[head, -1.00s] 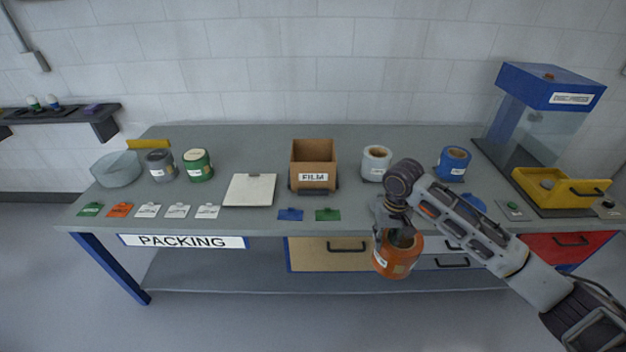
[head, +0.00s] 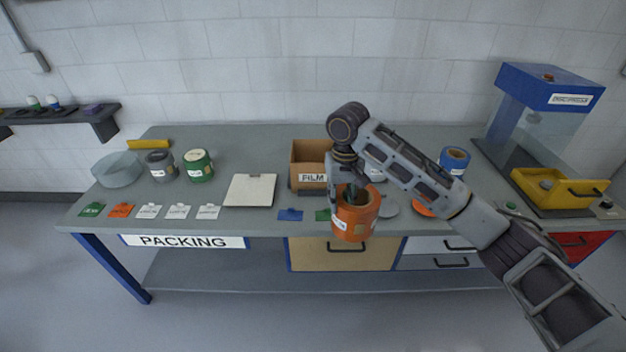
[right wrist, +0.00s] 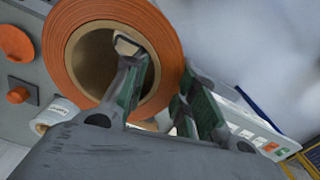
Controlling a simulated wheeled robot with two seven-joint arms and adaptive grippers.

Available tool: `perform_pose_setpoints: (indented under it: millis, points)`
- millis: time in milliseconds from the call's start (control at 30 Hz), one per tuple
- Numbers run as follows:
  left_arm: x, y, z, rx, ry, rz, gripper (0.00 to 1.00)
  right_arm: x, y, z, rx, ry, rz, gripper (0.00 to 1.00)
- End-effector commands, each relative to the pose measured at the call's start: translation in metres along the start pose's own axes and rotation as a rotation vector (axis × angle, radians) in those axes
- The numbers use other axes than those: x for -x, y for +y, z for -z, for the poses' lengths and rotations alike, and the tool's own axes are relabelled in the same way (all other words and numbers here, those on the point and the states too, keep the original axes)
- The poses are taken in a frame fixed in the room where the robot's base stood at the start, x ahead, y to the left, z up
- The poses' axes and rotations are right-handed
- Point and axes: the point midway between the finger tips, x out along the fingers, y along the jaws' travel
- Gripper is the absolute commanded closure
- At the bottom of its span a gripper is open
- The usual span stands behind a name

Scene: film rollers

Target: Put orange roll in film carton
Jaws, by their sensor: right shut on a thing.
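The orange roll (head: 354,222) hangs upright from my right gripper (head: 350,192), in front of the table's front edge in the head view. In the right wrist view the gripper (right wrist: 160,85) has one finger inside the core of the orange roll (right wrist: 62,45) and the other outside, shut on its wall. The film carton (head: 309,154), an open brown box with a FILM label, stands on the table behind and left of the roll. The arm hides the carton's right side. My left gripper is not in view.
A white roll (head: 377,174) stands behind my arm, mostly hidden. A blue roll (head: 454,160), green roll (head: 198,165) and grey roll (head: 160,165) stand on the table (head: 262,140). A clipboard (head: 250,189) lies left of the carton. Coloured cards line the front edge.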

Motion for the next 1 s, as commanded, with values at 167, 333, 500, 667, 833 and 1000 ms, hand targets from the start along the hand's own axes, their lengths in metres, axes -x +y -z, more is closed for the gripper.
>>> perform_pose_setpoints:
  millis: [167,333,500,667,833,1000]
  points:
    - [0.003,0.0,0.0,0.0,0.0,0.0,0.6,0.023,-0.036,0.003,0.074,0.006,0.001,1.0]
    - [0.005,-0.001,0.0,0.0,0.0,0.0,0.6,0.034,-0.071,-0.004,0.215,0.005,0.001,1.0]
    - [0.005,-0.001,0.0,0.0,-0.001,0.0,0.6,0.029,-0.09,-0.014,0.373,0.003,-0.001,1.0]
    - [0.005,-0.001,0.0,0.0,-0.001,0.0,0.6,0.019,-0.099,-0.024,0.509,0.003,0.001,1.0]
    - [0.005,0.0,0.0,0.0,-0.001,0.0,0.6,0.011,-0.1,-0.032,0.643,0.004,-0.001,1.0]
    - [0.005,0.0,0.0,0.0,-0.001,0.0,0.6,0.005,-0.097,-0.038,0.767,0.004,-0.001,1.0]
